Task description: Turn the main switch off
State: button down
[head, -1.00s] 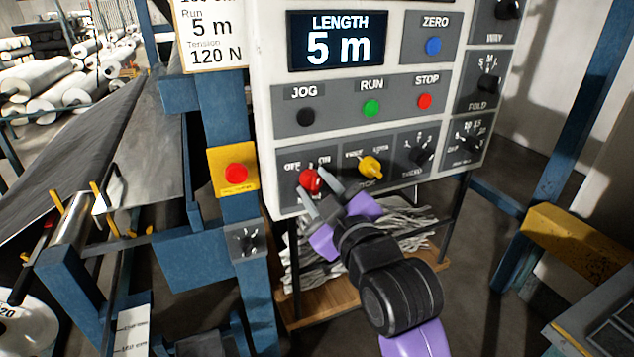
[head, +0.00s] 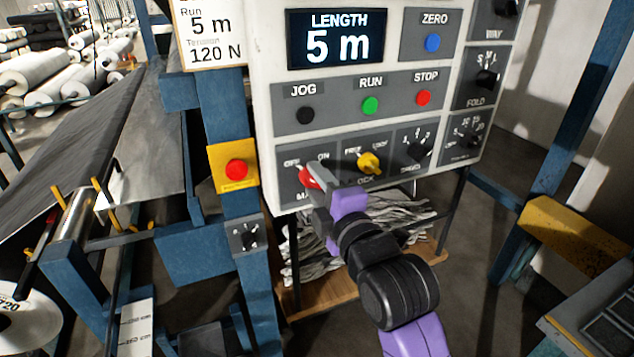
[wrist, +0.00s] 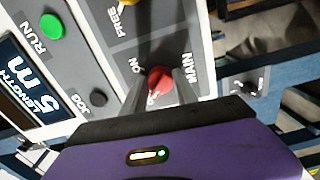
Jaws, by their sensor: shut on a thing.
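The main switch is a red knob (head: 307,178) low on the left of the white control panel, with OFF and ON printed above it. It also shows in the wrist view (wrist: 158,78), next to the word MAIN. My gripper (head: 313,180) is shut on the knob, with one finger on each side in the wrist view (wrist: 160,86). In the head view the fingers cover part of the knob. The OFF mark is partly hidden in the wrist view, and which mark the knob points at is hard to tell.
A yellow knob (head: 369,163) sits close to the right of my gripper, with a black speed knob (head: 418,150) beyond it. JOG, RUN and STOP buttons are above. A red button on a yellow plate (head: 237,169) is on the blue post at left.

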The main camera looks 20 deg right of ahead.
jog(key=shift+n, duration=0.6)
jog(key=c, duration=0.9)
grip_release()
jog(key=shift+c, duration=0.2)
jog(key=s+b, duration=0.1)
jog(key=s, duration=0.6)
jog(key=shift+s, duration=0.4)
